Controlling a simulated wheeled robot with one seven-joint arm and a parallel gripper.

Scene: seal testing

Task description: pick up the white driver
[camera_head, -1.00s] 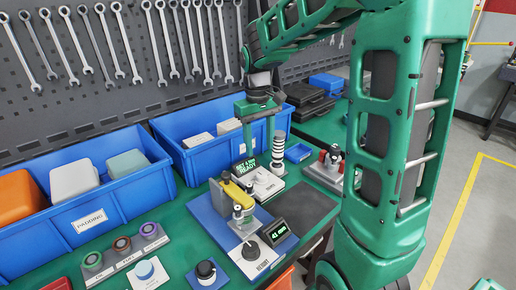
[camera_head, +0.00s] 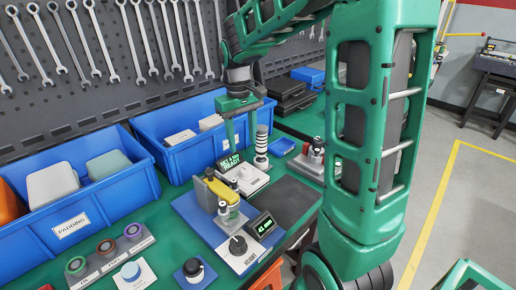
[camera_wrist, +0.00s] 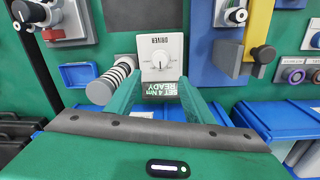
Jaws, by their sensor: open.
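The white driver (camera_head: 262,142) is an upright cylinder with white and black bands. It stands at the back right of a white driver unit (camera_head: 246,182) with a dial and a screen reading "SET 4 Nm READY". My gripper (camera_head: 241,138) is open and points down over the unit, just left of the driver. In the wrist view my gripper's two green fingers (camera_wrist: 159,84) frame the unit's screen. The driver (camera_wrist: 113,80) shows left of the left finger there, outside the jaws. The unit's dial face (camera_wrist: 160,55) shows beyond the fingers. The jaws hold nothing visible.
A blue bin (camera_head: 175,156) stands behind and left of the unit. The height gauge with its yellow part (camera_head: 221,191) stands close in front. A small blue tray (camera_head: 281,147) and a red-based fixture (camera_head: 307,165) are right of the driver. A dark mat (camera_head: 287,203) is clear.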

